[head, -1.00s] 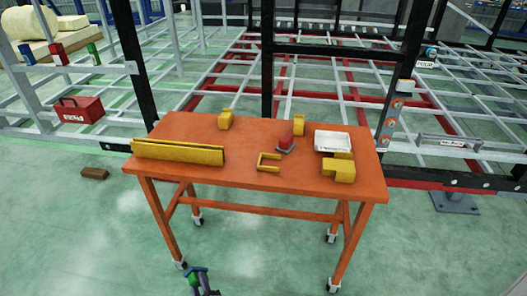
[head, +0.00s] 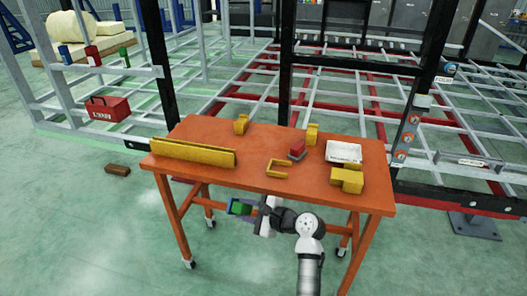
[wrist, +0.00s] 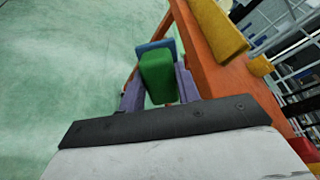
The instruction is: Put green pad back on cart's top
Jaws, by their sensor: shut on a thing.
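The green pad (head: 241,208) is held by my gripper (head: 250,206) in front of the cart's near edge, at or a little below the height of its top. In the wrist view the green pad (wrist: 157,76) sits between the purple fingers of my gripper (wrist: 159,88), with a blue part at its far end. The orange cart (head: 262,192) stands upright on casters. In the wrist view the cart's edge (wrist: 215,65) runs just right of the pad, and I see a gap of floor on the left.
On the cart top lie a long yellow channel (head: 192,152), a yellow U-shaped bracket (head: 279,168), a red block (head: 297,149), a white tray (head: 343,152) and yellow blocks (head: 347,180). The front middle of the top is bare. The trailer frame stands behind.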

